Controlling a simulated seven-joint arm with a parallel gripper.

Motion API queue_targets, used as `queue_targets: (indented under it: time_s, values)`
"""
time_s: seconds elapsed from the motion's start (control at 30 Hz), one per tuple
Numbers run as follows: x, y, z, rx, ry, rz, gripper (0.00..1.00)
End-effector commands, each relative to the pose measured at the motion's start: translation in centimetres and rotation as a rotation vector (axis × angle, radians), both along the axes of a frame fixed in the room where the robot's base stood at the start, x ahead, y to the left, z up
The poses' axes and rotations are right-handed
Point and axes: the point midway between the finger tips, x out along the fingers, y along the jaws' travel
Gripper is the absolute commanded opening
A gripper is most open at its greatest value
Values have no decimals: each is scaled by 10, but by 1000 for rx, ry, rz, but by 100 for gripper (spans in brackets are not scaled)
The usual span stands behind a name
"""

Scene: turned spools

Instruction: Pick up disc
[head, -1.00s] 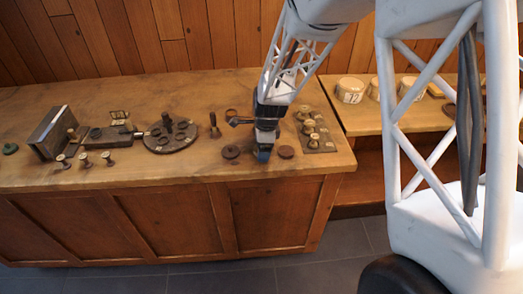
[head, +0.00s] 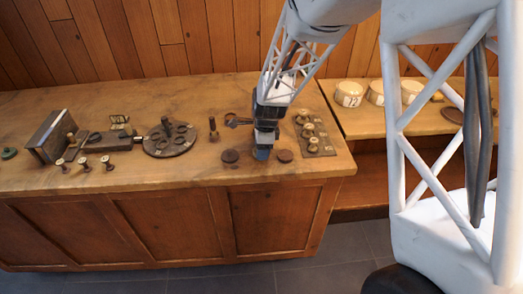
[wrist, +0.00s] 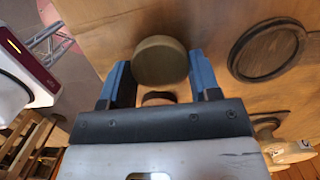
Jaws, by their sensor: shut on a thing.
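A round brown disc (wrist: 160,62) sits between the blue fingertips in the wrist view. My gripper (wrist: 160,78) is shut on it. In the head view my gripper (head: 262,153) is low over the front of the wooden bench, and the held disc is too hidden there to make out. A larger dark disc with a raised rim (wrist: 265,50) shows at the right of the wrist view.
A plate with several pale knobs (head: 312,135) is to the right of my gripper. A round dark plate with openings (head: 169,140) and an upright pin (head: 213,130) are to the left. The bench's front edge is close. Pale labelled pots (head: 349,93) stand on the right-hand bench.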

Motion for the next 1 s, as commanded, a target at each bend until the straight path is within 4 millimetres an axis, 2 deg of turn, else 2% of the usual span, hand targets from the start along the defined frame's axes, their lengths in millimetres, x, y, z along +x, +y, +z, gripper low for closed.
queue_targets:
  time_s: [0.17, 0.27, 1.0]
  values:
    - [0, 0, 23, 0, -3, 0, 35]
    - [-11, -2, 24, 0, 0, 0, 35]
    - [-122, -22, 35, 0, -2, 0, 35]
